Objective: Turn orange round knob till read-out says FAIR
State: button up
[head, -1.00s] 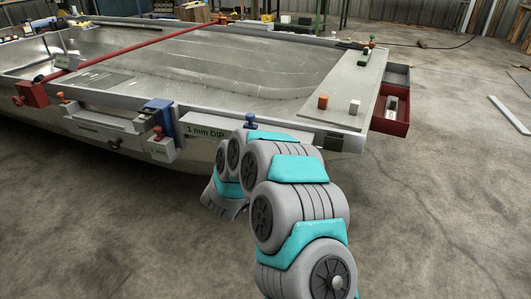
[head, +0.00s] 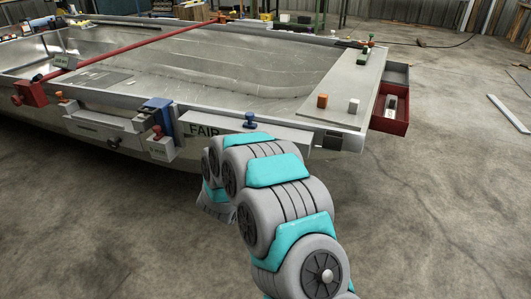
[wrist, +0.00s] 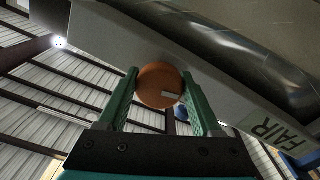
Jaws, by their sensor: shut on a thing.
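The orange round knob (wrist: 158,85) shows in the wrist view, with a pale mark on its face. It sits on the underside or front of a grey housing. My gripper (wrist: 160,98) has its two green fingers on either side of the knob, shut on it. The read-out (head: 204,130) on the hull's edge says FAIR in the head view. It also says FAIR in the wrist view (wrist: 272,130). In the head view my arm hides the knob and my fingertips.
A blue knob (head: 250,120) stands on the housing near my arm. A red-knobbed box (head: 158,145) and a blue clamp (head: 158,112) are to the left. An orange block (head: 322,101) and a white block (head: 354,105) stand on the right plate.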

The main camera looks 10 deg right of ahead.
jog(key=shift+s+f, duration=0.1)
jog(key=shift+f, duration=0.05)
jog(key=o, duration=1.3)
jog(key=shift+o, duration=0.2)
jog(key=b+v, duration=0.1)
jog(key=v, duration=0.6)
jog(key=shift+s+a, duration=0.25)
jog(key=shift+s, duration=0.05)
